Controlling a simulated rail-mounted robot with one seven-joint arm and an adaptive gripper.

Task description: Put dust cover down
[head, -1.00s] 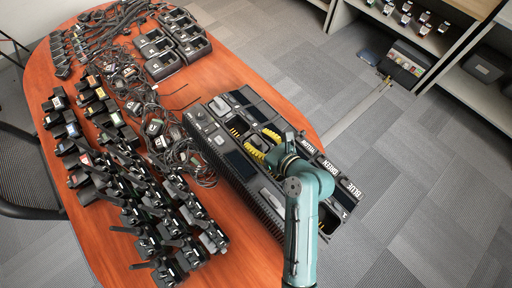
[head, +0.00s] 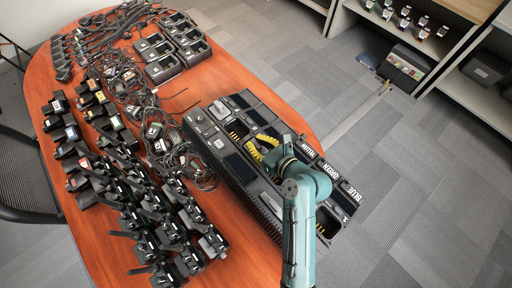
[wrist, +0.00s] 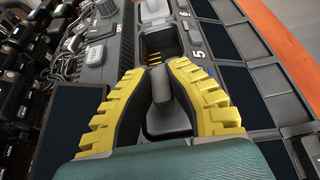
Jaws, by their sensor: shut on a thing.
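My gripper (wrist: 164,88) has yellow ribbed fingers closed around a grey dust cover (wrist: 166,122) with a raised upright grip. In the head view my gripper (head: 264,150) is low over the black charger bank (head: 215,152). The cover sits at or just above a bay; I cannot tell whether it touches the bay floor, since the fingers and wrist hide its lower part. Just beyond it is an open bay (wrist: 164,46) with gold contacts, beside the numbers 5 and 6. Another grey cover (wrist: 155,12) sits in the bay farther along.
Radios (head: 150,210) crowd the table left of the charger bank, with tangled cables (head: 180,160) close to its left side. Empty charger cradles (head: 165,65) stand behind. Labels (head: 350,192) line the bank's right edge. Bare table (head: 235,80) lies behind the bank.

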